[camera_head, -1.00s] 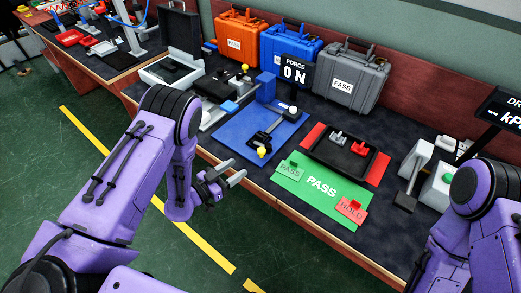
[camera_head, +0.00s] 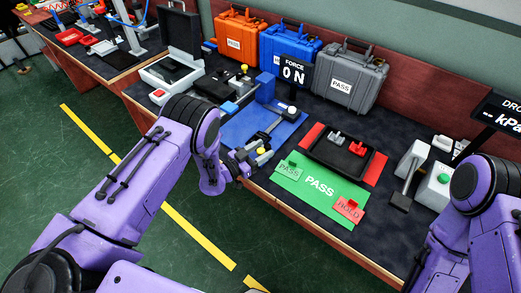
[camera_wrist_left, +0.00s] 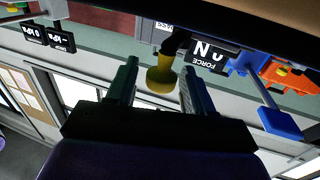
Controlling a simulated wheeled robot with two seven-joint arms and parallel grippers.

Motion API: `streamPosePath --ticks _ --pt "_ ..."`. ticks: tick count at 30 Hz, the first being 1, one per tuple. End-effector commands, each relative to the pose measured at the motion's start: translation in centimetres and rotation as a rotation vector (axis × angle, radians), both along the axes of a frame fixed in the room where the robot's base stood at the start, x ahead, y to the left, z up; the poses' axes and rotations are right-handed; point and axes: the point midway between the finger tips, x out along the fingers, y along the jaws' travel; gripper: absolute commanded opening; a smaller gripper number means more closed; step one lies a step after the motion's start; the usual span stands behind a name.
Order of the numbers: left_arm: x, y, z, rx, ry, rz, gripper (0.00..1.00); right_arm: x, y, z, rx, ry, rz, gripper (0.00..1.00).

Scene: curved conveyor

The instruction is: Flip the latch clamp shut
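The latch clamp is a dark lever with a yellow knob (camera_head: 262,152) at the front edge of the blue mat (camera_head: 238,130). My left gripper (camera_head: 250,157) is at this knob and hides part of the lever. In the left wrist view the yellow knob (camera_wrist_left: 160,78) sits between the two fingers of my left gripper (camera_wrist_left: 157,68), with a gap on both sides. The fingers are open. A dark arm joins the knob above it. My right arm shows at the lower right of the head view, but its gripper is out of view.
A blue post (camera_head: 265,87) and a FORCE display (camera_head: 294,73) stand behind the mat. A green PASS mat (camera_head: 318,187) and a black tray (camera_head: 325,160) with grey and red parts lie to the right. Orange, blue and grey cases line the back.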

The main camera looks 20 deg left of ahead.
Motion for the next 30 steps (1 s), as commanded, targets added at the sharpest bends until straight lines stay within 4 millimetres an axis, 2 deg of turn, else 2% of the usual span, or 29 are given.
streamPosePath --ticks 1,4,8,14,24,25,26,30 --pt "0.0 0.0 0.0 0.0 0.0 0.0 0.39 0.0 0.0 0.0 0.0 0.0 0.0 0.0" --pt "0.0 0.0 0.0 0.0 0.0 0.0 0.06 0.0 0.0 0.0 0.0 0.0 0.0 0.0" --pt "0.0 0.1 -0.1 0.0 -0.001 -0.007 0.05 0.0 0.0 -0.3 0.0 0.0 0.0 0.0" --pt "0.3 0.8 -0.4 0.0 -0.005 -0.129 0.06 0.0 0.0 -2.4 0.0 0.0 0.0 0.0" --pt "0.2 0.9 0.1 0.0 -0.001 -0.159 0.06 0.0 0.0 -2.3 0.0 0.0 0.0 0.0" --pt "0.2 0.9 0.1 0.0 -0.001 -0.159 0.46 0.0 0.0 -2.3 0.0 0.0 0.0 0.0" --pt "0.2 0.9 0.1 0.0 -0.001 -0.159 0.52 0.0 0.0 -2.3 0.0 0.0 0.0 0.0" --pt "0.2 0.9 0.1 0.0 -0.001 -0.16 0.52 0.0 0.0 -2.3 0.0 0.0 0.0 0.0"
